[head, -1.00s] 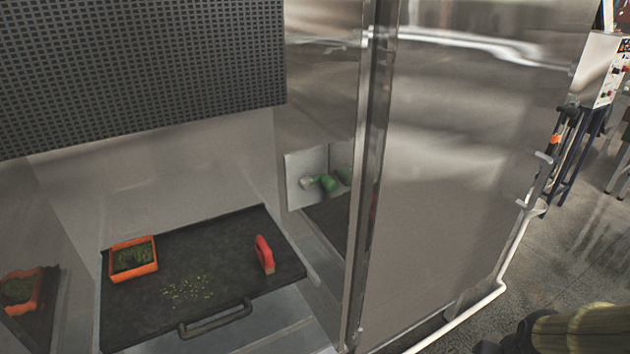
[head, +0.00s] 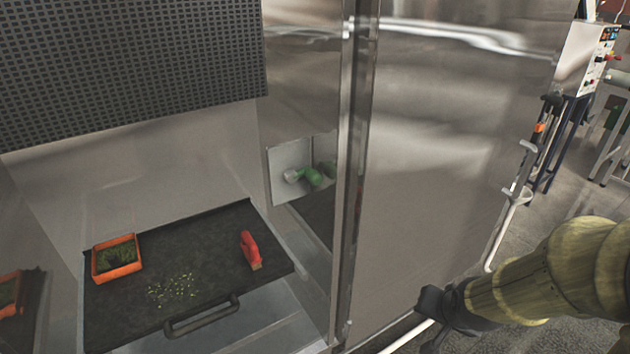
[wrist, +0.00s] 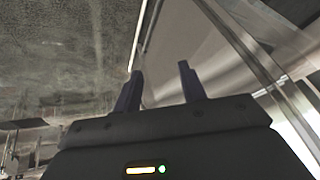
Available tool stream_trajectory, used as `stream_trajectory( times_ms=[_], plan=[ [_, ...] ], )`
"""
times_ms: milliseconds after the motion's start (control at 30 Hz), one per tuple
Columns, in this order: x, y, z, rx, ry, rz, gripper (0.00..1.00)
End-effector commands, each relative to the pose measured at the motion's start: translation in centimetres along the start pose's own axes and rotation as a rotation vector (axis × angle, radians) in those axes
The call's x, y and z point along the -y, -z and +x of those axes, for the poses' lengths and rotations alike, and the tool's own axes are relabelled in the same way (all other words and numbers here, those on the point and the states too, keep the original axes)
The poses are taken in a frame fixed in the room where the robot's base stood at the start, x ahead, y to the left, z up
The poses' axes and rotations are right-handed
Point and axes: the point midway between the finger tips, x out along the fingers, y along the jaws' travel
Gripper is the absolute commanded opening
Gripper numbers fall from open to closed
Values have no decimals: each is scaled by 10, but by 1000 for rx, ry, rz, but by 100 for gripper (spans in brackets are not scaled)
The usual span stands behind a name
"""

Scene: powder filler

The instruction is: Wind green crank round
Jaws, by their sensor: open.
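The green crank (head: 314,176) sits on a square metal plate (head: 290,168) on the right inner wall of the steel cabinet. A second green shape beside it looks like its reflection in the shiny wall. My gripper (wrist: 160,85) is open and empty in the wrist view, with two dark fingers apart. In the head view my arm reaches in from the lower right, outside the cabinet, well apart from the crank. The steel panel (head: 440,150) lies between the arm and the crank in the picture. The crank is not recognisable in the wrist view.
A black tray (head: 215,275) with a front handle lies in the cabinet. It bears an orange box (head: 117,258) of green matter, a red-handled tool (head: 250,250) and scattered bits. A perforated panel (head: 130,70) hangs above. A control box (head: 590,55) stands far right.

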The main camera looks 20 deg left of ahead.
Motion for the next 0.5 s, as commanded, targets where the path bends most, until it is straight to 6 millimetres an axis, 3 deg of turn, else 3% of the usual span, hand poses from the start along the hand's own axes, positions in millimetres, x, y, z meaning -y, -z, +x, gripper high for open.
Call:
stream_trajectory(
  times_ms=[100,233,367,500],
  plan=[
    [50,19,26,-96,161,148,41],
    [110,36,35,-162,389,348,41],
    [169,51,28,-170,658,583,41],
    [216,68,2,-126,947,843,41]
  ],
)
